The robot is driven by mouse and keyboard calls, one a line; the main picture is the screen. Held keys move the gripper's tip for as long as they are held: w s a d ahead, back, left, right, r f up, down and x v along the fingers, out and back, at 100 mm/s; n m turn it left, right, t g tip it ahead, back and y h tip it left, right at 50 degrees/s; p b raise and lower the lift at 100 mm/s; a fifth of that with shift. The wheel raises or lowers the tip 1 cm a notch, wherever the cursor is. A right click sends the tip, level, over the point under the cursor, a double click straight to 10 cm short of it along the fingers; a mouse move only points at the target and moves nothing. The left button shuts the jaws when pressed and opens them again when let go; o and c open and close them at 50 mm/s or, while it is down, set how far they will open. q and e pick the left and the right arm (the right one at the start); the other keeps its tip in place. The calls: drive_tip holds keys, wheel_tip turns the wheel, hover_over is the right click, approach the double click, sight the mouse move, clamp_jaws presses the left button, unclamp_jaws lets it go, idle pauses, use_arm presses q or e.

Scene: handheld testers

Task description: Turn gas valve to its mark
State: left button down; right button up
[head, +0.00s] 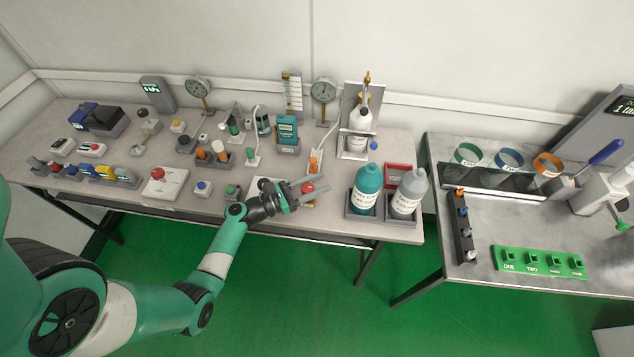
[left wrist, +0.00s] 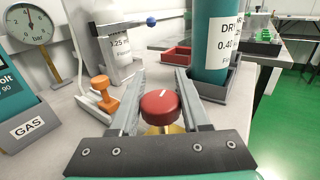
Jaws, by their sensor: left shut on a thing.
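The red valve knob (head: 308,187) stands near the front edge of the long bench. In the left wrist view the knob (left wrist: 160,105) has a white pointer line on top, aimed away from me and slightly right, over a brass-coloured base. My left gripper (head: 310,189) has its two grey fingers on either side of the knob, shut on it; in the left wrist view the gripper (left wrist: 157,100) shows the same. I cannot make out the target mark around the knob. A teal meter (head: 287,131) stands behind, and a GAS label (left wrist: 28,126) shows at left.
An orange-handled part (left wrist: 102,92) is just beyond the left finger. The teal bottle (head: 367,186) and grey bottle (head: 408,193) stand in trays to the right. A round bar gauge (head: 325,90) stands behind. Several switches and testers crowd the bench's left.

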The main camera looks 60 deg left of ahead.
use_arm(q)
drive_tip(key=shift+c, duration=1.9)
unclamp_jaws()
